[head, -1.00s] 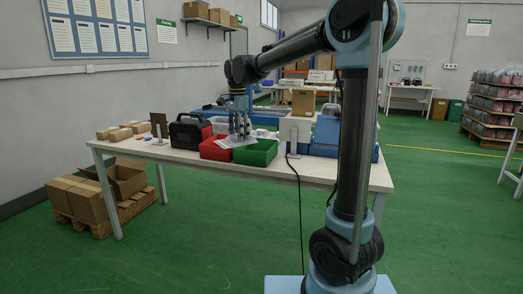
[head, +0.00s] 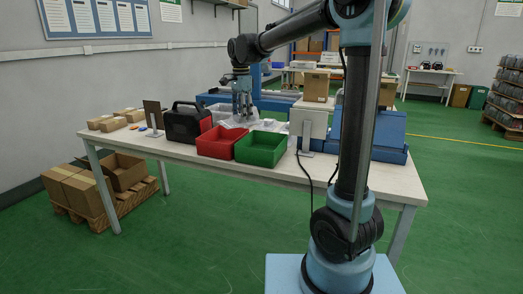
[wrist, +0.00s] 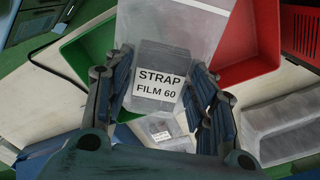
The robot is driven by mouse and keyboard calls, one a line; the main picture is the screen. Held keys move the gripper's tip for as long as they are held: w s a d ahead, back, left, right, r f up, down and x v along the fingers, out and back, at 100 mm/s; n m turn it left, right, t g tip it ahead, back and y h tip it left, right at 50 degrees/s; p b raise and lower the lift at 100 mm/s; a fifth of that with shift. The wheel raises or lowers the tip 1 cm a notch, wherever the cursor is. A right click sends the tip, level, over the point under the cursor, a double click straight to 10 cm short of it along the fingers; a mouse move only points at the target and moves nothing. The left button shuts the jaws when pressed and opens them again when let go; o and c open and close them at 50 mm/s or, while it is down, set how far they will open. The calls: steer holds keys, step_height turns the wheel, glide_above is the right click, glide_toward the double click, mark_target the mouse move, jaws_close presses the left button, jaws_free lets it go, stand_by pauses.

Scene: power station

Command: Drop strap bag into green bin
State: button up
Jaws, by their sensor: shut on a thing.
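The strap bag (wrist: 160,85), a clear bag labelled "STRAP FILM 60", sits between the fingers of my gripper (wrist: 158,100) in the wrist view. My gripper (head: 243,112) is shut on it. In the head view, the gripper hangs just behind the bins, and the bag is hard to make out there. The green bin (head: 260,159) stands on the table in front and slightly right of the gripper. It also shows at upper left in the wrist view (wrist: 78,52), with the bag beside and partly over its edge.
A red bin (head: 215,150) adjoins the green bin on the left. A black case (head: 186,124) stands left of it. An upright panel (head: 308,122) stands on the right. Another labelled clear bag (wrist: 160,131) lies on the table below the gripper.

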steer(key=shift+w+d+r, duration=0.1)
steer(key=shift+w+d, duration=0.15)
steer(key=shift+d, duration=0.35)
steer(key=n, duration=0.1)
steer(key=d+n, duration=0.1)
steer(key=n, duration=0.1)
steer(key=d+r+n, duration=0.1)
steer(key=n, duration=0.1)
steer(key=shift+w+d, duration=0.25)
steer(key=d+n, duration=0.1)
steer(key=n, duration=0.1)
steer(key=d+r+n, duration=0.1)
steer(key=n, duration=0.1)
steer(key=shift+w+n, duration=0.15)
steer(key=shift+n, duration=0.15)
steer(key=shift+w+d+f+n, duration=0.1)
steer(key=shift+d+f+n, duration=0.35)
steer(key=shift+f+n, duration=0.5)
steer(key=shift+s+d+f+n, duration=0.1)
steer(key=shift+d+f+n, duration=0.5)
steer(key=shift+n, duration=0.5)
steer(key=shift+w+d+f+n, duration=0.1)
steer(key=shift+d+f+n, duration=0.2)
steer(key=shift+f+n, duration=0.7)
steer(key=shift+r, duration=0.1)
steer(key=o, duration=1.2)
